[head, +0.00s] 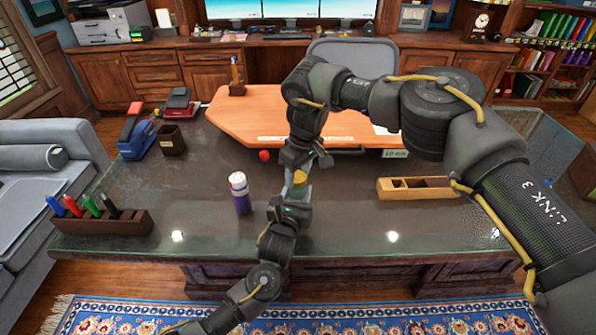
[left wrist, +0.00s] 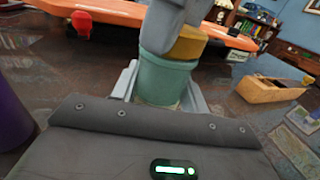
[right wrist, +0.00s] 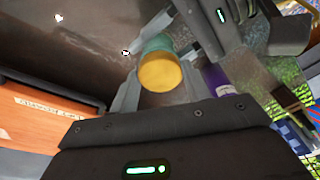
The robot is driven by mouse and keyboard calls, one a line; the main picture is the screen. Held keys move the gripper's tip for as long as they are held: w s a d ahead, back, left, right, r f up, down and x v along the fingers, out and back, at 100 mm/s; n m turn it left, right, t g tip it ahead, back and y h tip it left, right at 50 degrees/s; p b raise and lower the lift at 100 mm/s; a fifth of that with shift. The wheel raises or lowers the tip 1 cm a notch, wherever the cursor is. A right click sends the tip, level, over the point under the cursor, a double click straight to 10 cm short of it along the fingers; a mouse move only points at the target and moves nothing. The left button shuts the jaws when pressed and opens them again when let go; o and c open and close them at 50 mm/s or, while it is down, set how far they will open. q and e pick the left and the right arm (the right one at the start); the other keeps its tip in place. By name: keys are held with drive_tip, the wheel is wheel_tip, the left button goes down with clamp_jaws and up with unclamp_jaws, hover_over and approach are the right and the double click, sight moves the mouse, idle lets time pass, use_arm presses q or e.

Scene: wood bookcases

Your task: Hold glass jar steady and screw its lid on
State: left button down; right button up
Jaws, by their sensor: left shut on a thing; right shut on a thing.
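The glass jar is a small teal cylinder, clear in the left wrist view (left wrist: 166,80) and behind the lid in the right wrist view (right wrist: 156,45). The yellow lid (head: 299,177) is at the jar's mouth; it also shows in the left wrist view (left wrist: 190,44) and the right wrist view (right wrist: 160,73). I cannot tell whether its threads are engaged. My left gripper (head: 296,191) is shut around the jar, above the desk. My right gripper (head: 300,171) comes from the far side, shut on the lid. Its finger hides part of the lid in the left wrist view.
A purple bottle with a white top (head: 239,193) stands left of the grippers on the dark desk (head: 330,222). A wooden block (head: 418,188) lies right. A red object (head: 264,155) is near the orange board (head: 262,128). A pen rack (head: 98,222) is at far left.

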drive_tip(key=m, duration=0.6)
drive_tip(key=shift+s+a+f+h, duration=0.1)
drive_tip(key=shift+a+h, duration=0.1)
drive_tip(key=shift+h, duration=0.2)
drive_tip(key=m, duration=0.4)
drive_tip(key=shift+t+h, duration=0.3)
drive_tip(key=shift+h, duration=0.1)
drive_tip(key=m, duration=0.3)
drive_tip(key=shift+a+m, duration=0.1)
drive_tip(key=shift+m, duration=0.2)
drive_tip(key=o, duration=1)
drive_tip(key=shift+c, duration=0.2)
drive_tip(key=shift+r, duration=2.35)
